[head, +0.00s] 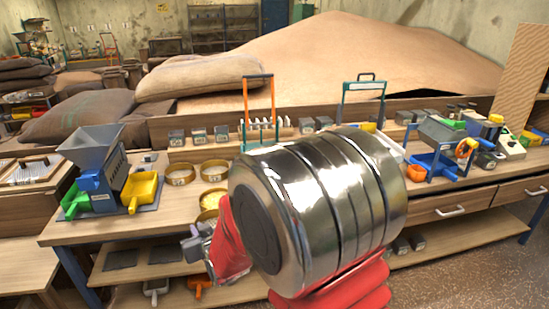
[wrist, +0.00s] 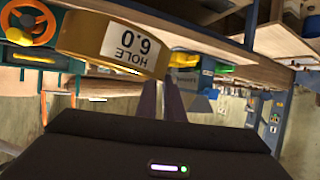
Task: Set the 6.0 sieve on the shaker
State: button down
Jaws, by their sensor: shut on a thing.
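The 6.0 sieve (wrist: 85,38) is a brass-coloured ring with a white label reading "HOLE 6.0", upside down in the wrist view. My gripper (wrist: 166,88) is shut on the sieve's rim, on the right side of the ring in that view. An orange handwheel (wrist: 30,22) on a teal machine shows left of the sieve. In the head view a blue-framed machine with an orange wheel (head: 466,147) stands on the bench's right; I cannot tell for sure that it is the shaker. My metal arm hides the gripper and held sieve in the head view.
Other brass sieves (head: 180,174) lie on the bench left of my arm. A blue mill with a grey hopper (head: 92,147) stands at the left end. Upright orange and green frames (head: 258,110) stand along the back. Sacks and a grain heap (head: 340,55) lie behind.

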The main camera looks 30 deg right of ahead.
jog(key=shift+s+a, duration=0.15)
jog(key=shift+s, duration=0.25)
jog(key=shift+d, duration=0.25)
jog(key=shift+d, duration=0.25)
jog(key=shift+d+m+h, duration=0.3)
jog(key=shift+d, duration=1)
jog(key=shift+w+a, duration=0.1)
jog(key=shift+w, duration=0.05)
